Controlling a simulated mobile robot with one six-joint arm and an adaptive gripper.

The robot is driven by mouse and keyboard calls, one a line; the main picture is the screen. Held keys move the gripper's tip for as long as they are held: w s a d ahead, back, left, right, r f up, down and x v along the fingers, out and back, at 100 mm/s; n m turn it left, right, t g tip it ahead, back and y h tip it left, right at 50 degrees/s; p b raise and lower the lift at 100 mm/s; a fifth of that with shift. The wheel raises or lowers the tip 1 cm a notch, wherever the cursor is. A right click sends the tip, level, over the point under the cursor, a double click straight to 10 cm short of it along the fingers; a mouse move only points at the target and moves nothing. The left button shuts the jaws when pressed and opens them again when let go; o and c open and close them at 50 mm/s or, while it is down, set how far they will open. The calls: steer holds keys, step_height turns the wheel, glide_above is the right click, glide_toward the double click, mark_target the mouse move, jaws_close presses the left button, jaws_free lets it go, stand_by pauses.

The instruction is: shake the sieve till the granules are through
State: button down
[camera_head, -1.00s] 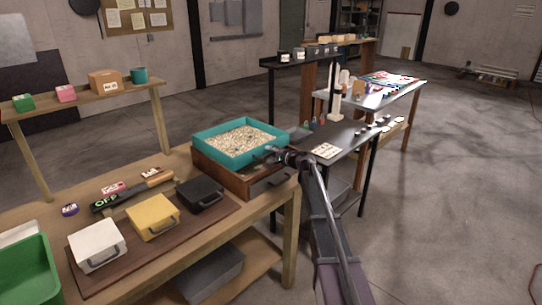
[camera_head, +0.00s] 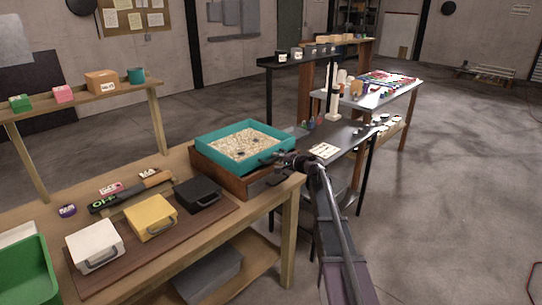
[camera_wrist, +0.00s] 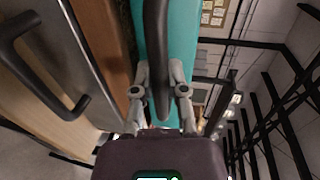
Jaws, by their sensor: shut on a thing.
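The sieve is a teal square tray (camera_head: 215,154) on top of a brown wooden box at the right end of the workbench. Pale granules (camera_head: 243,144) cover much of its inside, with a few small dark spots showing among them. My gripper (camera_head: 272,160) is at the sieve's near right side. In the wrist view, my gripper (camera_wrist: 160,72) is shut on the sieve's dark handle (camera_wrist: 157,30), with one finger on each side. The sieve's teal wall (camera_wrist: 180,30) is right behind the handle. Whatever lies under the sieve is hidden.
The brown wooden box (camera_head: 232,183) has a dark handle at its front. White (camera_head: 95,247), yellow (camera_head: 150,217) and black (camera_head: 198,194) lidded boxes stand left of it. A green bin (camera_head: 25,270) is at the far left. A dark table (camera_head: 345,140) stands behind to the right.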

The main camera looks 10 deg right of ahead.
steer(key=shift+s+d, duration=0.25)
steer(key=shift+s, duration=0.15)
steer(key=c, duration=0.6)
jaws_free()
steer(key=shift+c, duration=0.2)
